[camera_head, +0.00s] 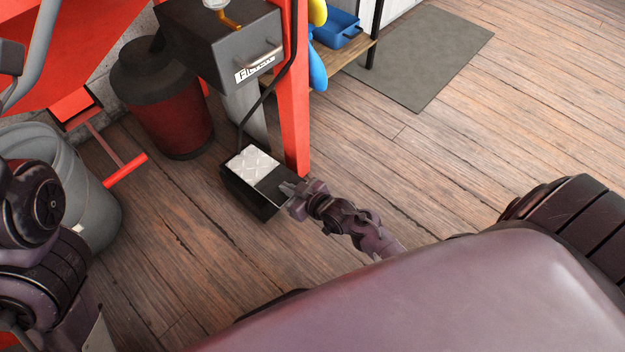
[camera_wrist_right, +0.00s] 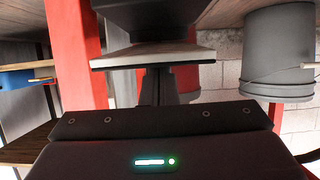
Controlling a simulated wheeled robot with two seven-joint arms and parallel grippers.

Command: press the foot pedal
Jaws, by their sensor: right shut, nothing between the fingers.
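The foot pedal (camera_head: 252,165) is a low black box with a light metal tread plate on top, standing on the wood floor at the foot of a red post. My right gripper (camera_head: 289,187) is shut and empty at the pedal's right front side, by its dark part. I cannot tell whether it touches. In the right wrist view, which looks upside down, the pedal's plate edge (camera_wrist_right: 150,57) lies just beyond my shut right fingers (camera_wrist_right: 157,85). Parts of my left arm show at the left edge of the head view, but its gripper is out of frame.
The red post (camera_head: 294,100) rises close behind the pedal. A grey box labelled FILTER (camera_head: 225,45) hangs above. A dark red drum (camera_head: 165,110) and a grey bin (camera_head: 70,185) stand left. A grey mat (camera_head: 425,60) lies at the back; the floor on the right is clear.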

